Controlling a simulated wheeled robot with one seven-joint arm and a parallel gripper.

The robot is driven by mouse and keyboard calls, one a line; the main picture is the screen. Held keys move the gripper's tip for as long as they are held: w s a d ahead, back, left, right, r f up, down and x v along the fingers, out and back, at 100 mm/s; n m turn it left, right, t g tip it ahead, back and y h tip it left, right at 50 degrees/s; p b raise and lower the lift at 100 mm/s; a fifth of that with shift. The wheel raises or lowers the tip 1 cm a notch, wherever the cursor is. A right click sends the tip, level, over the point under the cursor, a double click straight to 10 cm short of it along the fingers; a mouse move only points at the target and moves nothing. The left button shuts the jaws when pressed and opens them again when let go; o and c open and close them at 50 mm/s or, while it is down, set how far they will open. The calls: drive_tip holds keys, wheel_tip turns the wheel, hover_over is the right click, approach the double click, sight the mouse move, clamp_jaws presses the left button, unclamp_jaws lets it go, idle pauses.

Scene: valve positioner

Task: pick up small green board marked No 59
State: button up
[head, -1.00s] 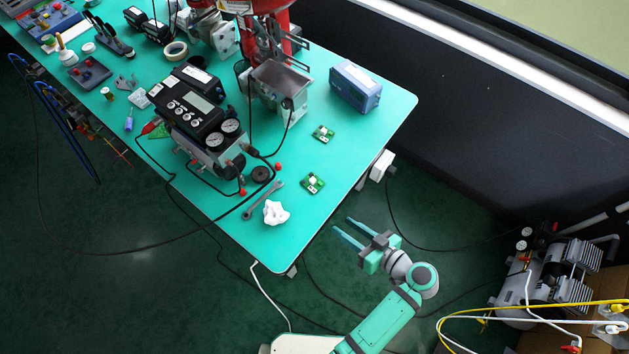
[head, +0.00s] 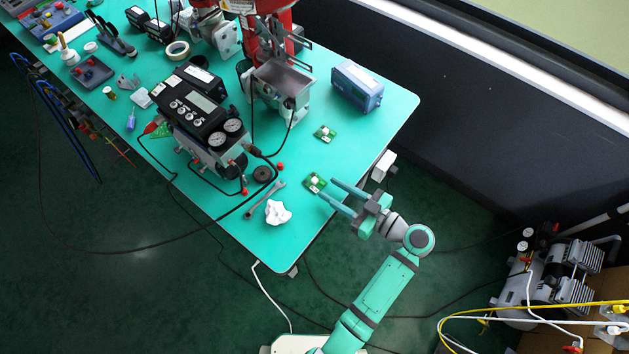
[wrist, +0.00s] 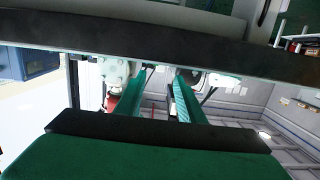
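Two small green boards lie on the teal table top in the head view. The nearer board (head: 314,182) is close to the right edge, and the farther board (head: 325,133) lies behind it, toward the blue-grey box. Each carries a pale block. I cannot read a number on either, so I cannot tell which is No 59. My gripper (head: 327,188) is open and empty, its fingertips just right of the nearer board in the picture. Their height above the table is unclear. The wrist view shows the two teal fingers (wrist: 160,98) apart, with no board visible between them.
A crumpled white lump (head: 278,212) and a wrench (head: 264,200) lie left of the nearer board. The black device with gauges (head: 205,118) and the blue-grey box (head: 357,87) stand farther back. Table (head: 345,155) between the boards is clear.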

sight(317, 181)
drive_tip(key=shift+x, duration=2.2)
drive_tip(key=shift+f, duration=0.1)
clamp_jaws()
